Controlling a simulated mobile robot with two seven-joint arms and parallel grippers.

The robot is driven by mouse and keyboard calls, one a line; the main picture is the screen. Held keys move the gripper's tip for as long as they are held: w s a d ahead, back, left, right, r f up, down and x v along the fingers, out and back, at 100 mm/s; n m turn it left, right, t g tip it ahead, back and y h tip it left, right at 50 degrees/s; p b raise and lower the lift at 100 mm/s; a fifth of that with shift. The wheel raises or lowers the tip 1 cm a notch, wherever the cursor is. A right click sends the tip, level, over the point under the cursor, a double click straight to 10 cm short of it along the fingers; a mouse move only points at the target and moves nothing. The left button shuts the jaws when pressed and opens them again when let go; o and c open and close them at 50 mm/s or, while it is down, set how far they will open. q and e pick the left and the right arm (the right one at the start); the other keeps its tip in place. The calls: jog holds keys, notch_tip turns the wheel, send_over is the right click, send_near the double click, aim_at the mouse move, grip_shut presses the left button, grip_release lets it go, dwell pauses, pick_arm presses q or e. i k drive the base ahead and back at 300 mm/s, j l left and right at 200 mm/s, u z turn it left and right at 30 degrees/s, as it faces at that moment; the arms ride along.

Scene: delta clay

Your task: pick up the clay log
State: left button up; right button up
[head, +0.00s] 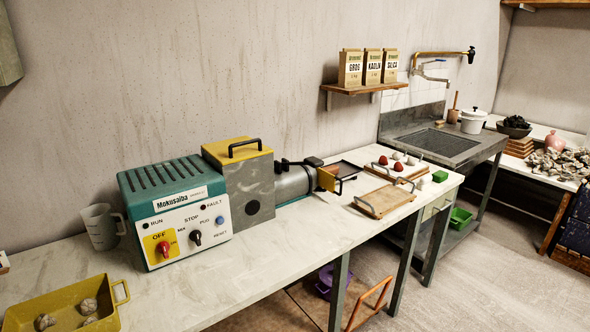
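I cannot make out a clear clay log in the head view. The machine (176,212) with the green casing and a control panel stands on the long table (262,262). A grey block with a yellow top (232,147) and a grey barrel (296,184) extend from it to the right. A yellow bin (66,303) at the lower left holds a few grey-brown lumps (88,306). Neither of my grippers is in view.
A jug (102,227) stands at left. A sink (440,143) is beyond. The table's front middle is clear.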

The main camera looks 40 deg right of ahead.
aim_at(334, 170)
jog(key=l+u, duration=0.6)
jog(key=l, duration=0.25)
jog(key=k+l+u, duration=0.2)
jog(key=l, duration=0.25)
jog(key=l+u, duration=0.15)
jog(key=l, duration=0.25)
jog(key=k+l, duration=0.1)
jog(key=l, duration=0.25)
jog(key=k+l+u, duration=0.1)
jog(key=l, duration=0.25)
jog(key=k+l, duration=0.1)
jog(key=l, duration=0.3)
jog(key=k+l+u, duration=0.1)
jog(key=l, duration=0.25)
jog(key=k+l, duration=0.1)
jog(key=l, duration=0.25)
jog(key=u, duration=0.05)
